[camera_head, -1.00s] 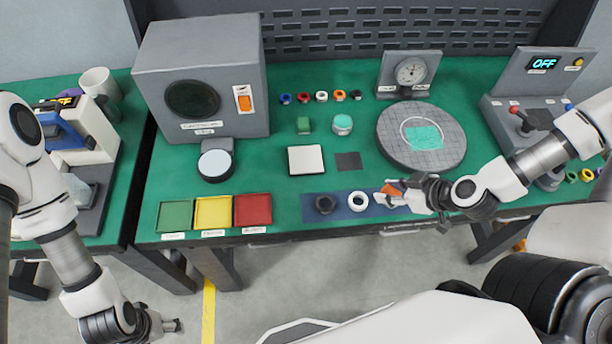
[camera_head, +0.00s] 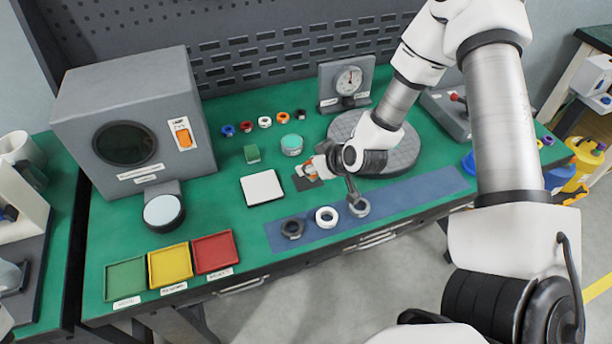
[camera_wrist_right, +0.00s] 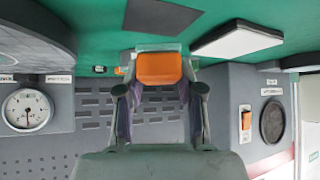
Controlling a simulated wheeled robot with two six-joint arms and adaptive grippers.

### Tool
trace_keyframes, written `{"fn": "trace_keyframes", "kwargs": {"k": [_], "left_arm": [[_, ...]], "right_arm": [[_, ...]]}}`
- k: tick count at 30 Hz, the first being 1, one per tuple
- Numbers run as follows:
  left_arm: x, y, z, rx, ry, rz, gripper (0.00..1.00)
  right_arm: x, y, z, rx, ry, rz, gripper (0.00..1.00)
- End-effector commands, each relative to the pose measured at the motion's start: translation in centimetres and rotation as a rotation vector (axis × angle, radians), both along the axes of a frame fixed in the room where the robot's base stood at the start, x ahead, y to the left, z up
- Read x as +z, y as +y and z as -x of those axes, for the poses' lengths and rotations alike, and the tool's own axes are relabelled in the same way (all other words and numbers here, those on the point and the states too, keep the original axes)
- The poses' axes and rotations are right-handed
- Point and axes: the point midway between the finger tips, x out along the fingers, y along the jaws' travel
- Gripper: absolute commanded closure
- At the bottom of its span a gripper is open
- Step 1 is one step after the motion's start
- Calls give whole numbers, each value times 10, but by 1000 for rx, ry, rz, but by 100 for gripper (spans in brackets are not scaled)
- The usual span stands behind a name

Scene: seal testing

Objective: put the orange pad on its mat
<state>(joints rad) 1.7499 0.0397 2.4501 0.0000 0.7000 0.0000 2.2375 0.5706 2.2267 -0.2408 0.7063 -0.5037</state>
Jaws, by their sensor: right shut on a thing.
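The orange pad (camera_wrist_right: 160,68) is a small block between the two fingertips of my right gripper (camera_wrist_right: 160,82) in the right wrist view. In the head view the orange pad (camera_head: 309,171) shows partly past the fingers of my right gripper (camera_head: 316,166), close to a dark square mat (camera_head: 307,184). The dark mat (camera_wrist_right: 161,16) lies flat on the green bench in the wrist view, apart from the pad in the picture. Whether the pad is above or touching the mat is hard to tell. My left gripper is out of view.
A white square plate (camera_head: 262,188) lies left of the mat. A green block (camera_head: 252,154) and a teal-topped jar (camera_head: 291,145) stand behind. The grey round plate (camera_head: 403,160) is partly hidden by my right arm. A blue strip (camera_head: 420,192) holding rings lies in front.

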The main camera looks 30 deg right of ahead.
Motion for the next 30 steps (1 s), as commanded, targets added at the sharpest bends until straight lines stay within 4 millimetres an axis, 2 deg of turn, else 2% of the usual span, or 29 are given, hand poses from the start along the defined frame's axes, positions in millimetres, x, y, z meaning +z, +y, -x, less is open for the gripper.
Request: {"fn": "trace_keyframes", "kwargs": {"k": [1, 3, 9, 20, 21, 22, 23, 30], "left_arm": [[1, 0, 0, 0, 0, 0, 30], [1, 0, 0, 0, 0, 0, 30], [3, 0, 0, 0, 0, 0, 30], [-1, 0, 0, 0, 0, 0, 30], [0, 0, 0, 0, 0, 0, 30], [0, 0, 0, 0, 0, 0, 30], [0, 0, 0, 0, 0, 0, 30], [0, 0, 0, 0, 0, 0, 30]], "right_arm": [[0, 1, -9, 3, -2, 4, 100], [-3, 3, -15, 1, 2, 1, 100], [-33, 3, -16, -1, 3, -2, 100], [-41, 3, -16, -1, 0, -3, 100], [-40, 3, -16, -1, 0, -3, 53], [-39, 3, -16, -1, 0, -3, 42], [-39, 3, -16, -1, 0, -3, 38], [-39, 3, -16, -1, 0, -3, 38]]}}
